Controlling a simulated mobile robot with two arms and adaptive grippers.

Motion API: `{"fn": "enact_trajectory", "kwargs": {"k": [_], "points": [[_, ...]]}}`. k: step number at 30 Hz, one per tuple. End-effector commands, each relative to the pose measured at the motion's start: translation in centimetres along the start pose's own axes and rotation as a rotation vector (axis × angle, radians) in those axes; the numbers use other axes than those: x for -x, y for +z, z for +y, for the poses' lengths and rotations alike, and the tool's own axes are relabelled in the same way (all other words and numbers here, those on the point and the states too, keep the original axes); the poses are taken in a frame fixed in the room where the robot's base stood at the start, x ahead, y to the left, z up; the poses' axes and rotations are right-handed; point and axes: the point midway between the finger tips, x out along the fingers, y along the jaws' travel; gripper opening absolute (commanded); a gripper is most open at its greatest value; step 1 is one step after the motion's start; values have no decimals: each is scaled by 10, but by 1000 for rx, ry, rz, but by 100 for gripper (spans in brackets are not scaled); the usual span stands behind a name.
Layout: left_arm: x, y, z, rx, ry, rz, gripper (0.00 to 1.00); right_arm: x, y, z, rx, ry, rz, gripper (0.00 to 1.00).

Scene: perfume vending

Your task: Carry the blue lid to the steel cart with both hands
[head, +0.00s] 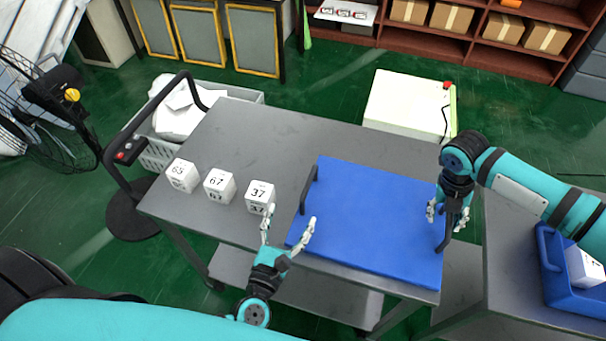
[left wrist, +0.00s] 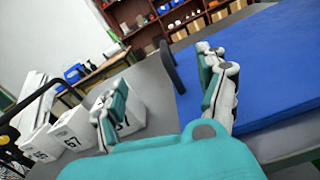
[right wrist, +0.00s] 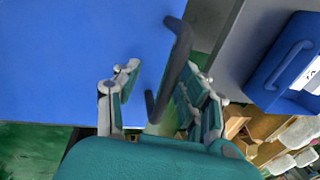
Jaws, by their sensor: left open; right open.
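The blue lid (head: 370,215) lies flat on the grey steel cart (head: 270,135), with a dark handle at each short side. My left gripper (head: 288,232) is open and empty at the lid's front left, near the left handle (head: 308,190) but apart from it. In the left wrist view the left handle (left wrist: 170,66) stands beyond the open fingers. My right gripper (head: 449,212) is open at the lid's right edge, close over the right handle (head: 444,236). In the right wrist view the right handle (right wrist: 176,65) runs between the open fingers; contact cannot be told.
Three white numbered boxes, 65 (head: 182,174), 67 (head: 219,186) and 37 (head: 260,197), stand on the cart left of the lid. A second grey table (head: 500,260) at the right holds a blue crate (head: 560,290) with a white box. A white cabinet (head: 405,103) stands behind the cart.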

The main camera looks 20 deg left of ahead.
Motion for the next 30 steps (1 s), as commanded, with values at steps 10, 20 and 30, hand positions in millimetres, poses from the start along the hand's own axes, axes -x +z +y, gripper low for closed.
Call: {"fn": "enact_trajectory", "kwargs": {"k": [10, 20, 30], "points": [[0, 0, 0, 0, 0, 0, 74, 0, 0, 0, 0, 0, 0, 67], [0, 0, 0, 0, 0, 0, 74, 28, 1, 0, 0, 2, -2, 67], [0, 0, 0, 0, 0, 0, 74, 98, 0, 0, 1, 1, -3, 67]]}}
